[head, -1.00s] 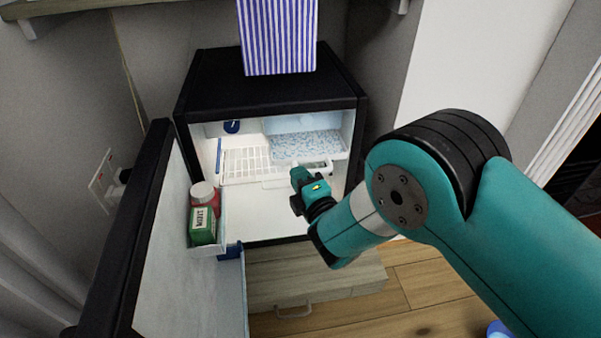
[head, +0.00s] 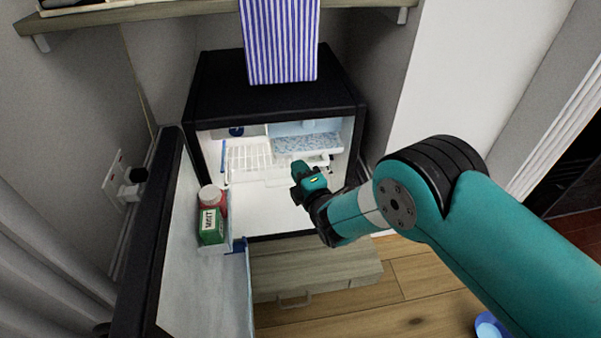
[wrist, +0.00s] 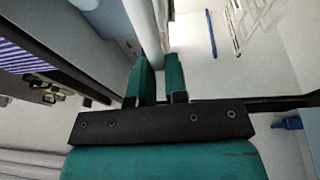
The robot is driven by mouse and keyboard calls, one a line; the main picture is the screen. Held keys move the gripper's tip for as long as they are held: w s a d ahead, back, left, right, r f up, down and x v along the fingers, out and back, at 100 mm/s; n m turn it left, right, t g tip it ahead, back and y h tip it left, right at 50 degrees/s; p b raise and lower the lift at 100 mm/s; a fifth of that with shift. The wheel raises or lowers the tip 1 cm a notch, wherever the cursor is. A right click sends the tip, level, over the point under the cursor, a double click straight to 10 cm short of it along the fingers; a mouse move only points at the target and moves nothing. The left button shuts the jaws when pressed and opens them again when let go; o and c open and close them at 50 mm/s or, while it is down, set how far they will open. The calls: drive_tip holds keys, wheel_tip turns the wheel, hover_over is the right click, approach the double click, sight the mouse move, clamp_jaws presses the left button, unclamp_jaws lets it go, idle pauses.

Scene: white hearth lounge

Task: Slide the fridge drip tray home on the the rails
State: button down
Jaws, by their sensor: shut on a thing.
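The white fridge drip tray (head: 321,161) is in the upper right of the open fridge, under the pale blue, speckled icebox area. Its front part sticks out toward me. My gripper (head: 297,170) is at the tray's front and shut on it. In the wrist view, the two teal fingers (wrist: 160,72) stand close together on a white edge of the tray (wrist: 145,28). The rails are not clearly visible. My gripper hides part of the tray's front in the head view.
The black fridge (head: 270,95) has its door (head: 150,240) swung open to the left, with a green carton (head: 210,226) and a white-capped bottle (head: 211,194) in the door shelf. A white wire rack (head: 248,156) is left of the tray. A striped cloth (head: 279,40) hangs over the top.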

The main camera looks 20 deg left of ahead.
sight(296, 151)
drive_tip(key=shift+w+a+f+b, duration=0.15)
drive_tip(key=shift+w+a+b, duration=0.2)
drive_tip(key=shift+w+b, duration=0.2)
drive_tip(key=w+a+b, duration=0.1)
drive_tip(key=w+b, duration=0.1)
drive_tip(key=w+a+b, duration=0.1)
drive_tip(key=w+b, duration=0.1)
drive_tip(key=b, duration=0.1)
drive_tip(key=w+a+b, duration=0.1)
drive_tip(key=w+b, duration=0.1)
drive_tip(key=b, duration=0.1)
drive_tip(key=shift+w+a, duration=0.1)
drive_tip(key=shift+a, duration=0.3)
drive_tip(key=c, duration=1.1)
unclamp_jaws()
drive_tip(key=shift+o, duration=0.2)
